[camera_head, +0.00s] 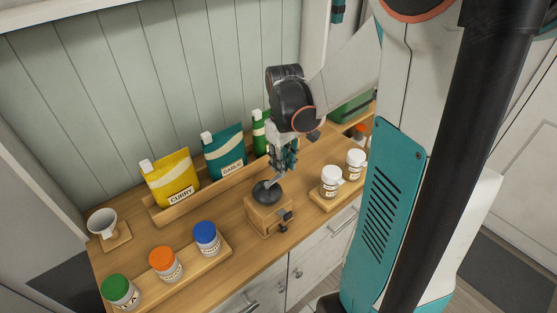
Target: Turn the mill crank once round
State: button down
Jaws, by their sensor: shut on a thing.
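The mill (263,217) is a small square wooden box with a dark domed top, standing on the wooden counter near its front edge. Its short grey crank (273,183) rises from the dome towards the upper right. My gripper (281,170) points down above the mill and is shut on the free end of the crank. The fingers hide the crank's knob and the exact contact. A dark knob shows on the mill's front.
Curry (172,181) and garlic (225,156) pouches stand in a wooden rack behind. Several lidded jars, including a blue-capped one (206,238), stand front left. White-lidded jars (331,181) stand close to the right. A white funnel (103,223) is far left.

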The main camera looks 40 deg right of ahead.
jog(key=shift+s+m, duration=0.75)
jog(key=shift+m, duration=0.55)
jog(key=c, duration=1.3)
grip_release()
jog(key=shift+c, duration=0.2)
notch_tip(320, 180, up, 8)
jog(key=shift+f, duration=0.25)
